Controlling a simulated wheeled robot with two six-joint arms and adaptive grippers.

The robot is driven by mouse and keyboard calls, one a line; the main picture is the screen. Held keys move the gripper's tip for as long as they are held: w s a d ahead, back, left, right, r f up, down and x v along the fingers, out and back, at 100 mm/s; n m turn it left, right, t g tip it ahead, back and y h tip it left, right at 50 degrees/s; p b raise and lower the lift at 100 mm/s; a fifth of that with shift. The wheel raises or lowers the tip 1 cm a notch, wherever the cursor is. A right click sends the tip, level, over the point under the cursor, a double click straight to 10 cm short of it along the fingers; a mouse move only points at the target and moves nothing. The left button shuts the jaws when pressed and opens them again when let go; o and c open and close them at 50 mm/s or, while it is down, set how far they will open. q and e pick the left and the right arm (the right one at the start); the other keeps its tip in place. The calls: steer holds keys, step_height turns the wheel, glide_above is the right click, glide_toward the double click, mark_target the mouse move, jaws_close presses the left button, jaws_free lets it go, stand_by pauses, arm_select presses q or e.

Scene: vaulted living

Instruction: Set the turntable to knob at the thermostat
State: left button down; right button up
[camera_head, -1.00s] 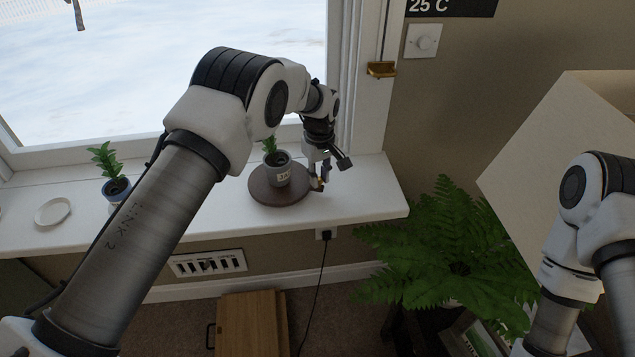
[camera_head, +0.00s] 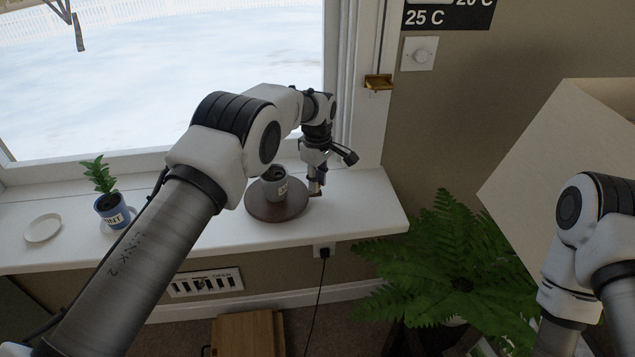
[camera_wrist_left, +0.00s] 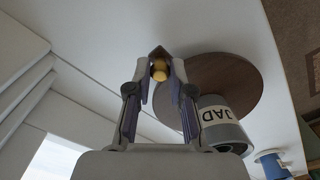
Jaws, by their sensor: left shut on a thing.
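The turntable (camera_head: 262,208) is a round dark brown disc on the white windowsill; it also fills the right of the left wrist view (camera_wrist_left: 228,75). A grey labelled pot (camera_head: 272,187) stands on it, also in the wrist view (camera_wrist_left: 222,128). The small yellow knob (camera_wrist_left: 160,70) is at the disc's edge. My left gripper (camera_head: 316,187) is shut on the knob, its fingers on either side of it. The thermostat (camera_head: 419,54), a white square with a round dial, is on the wall right of the window. My right arm shows at the right; its gripper is out of view.
A blue potted plant (camera_head: 112,210) and a white saucer (camera_head: 43,228) stand on the sill at left. A brass window catch (camera_head: 379,82) is on the frame. A fern (camera_head: 435,275) and a large cream panel (camera_head: 555,140) lie right of the sill.

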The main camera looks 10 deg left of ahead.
stand_by(0.4)
arm_select(q)
steer(key=c, duration=1)
jaws_free()
steer(key=shift+c, duration=0.2)
steer(key=shift+r, duration=0.1)
step_height(320, 180, up, 12)
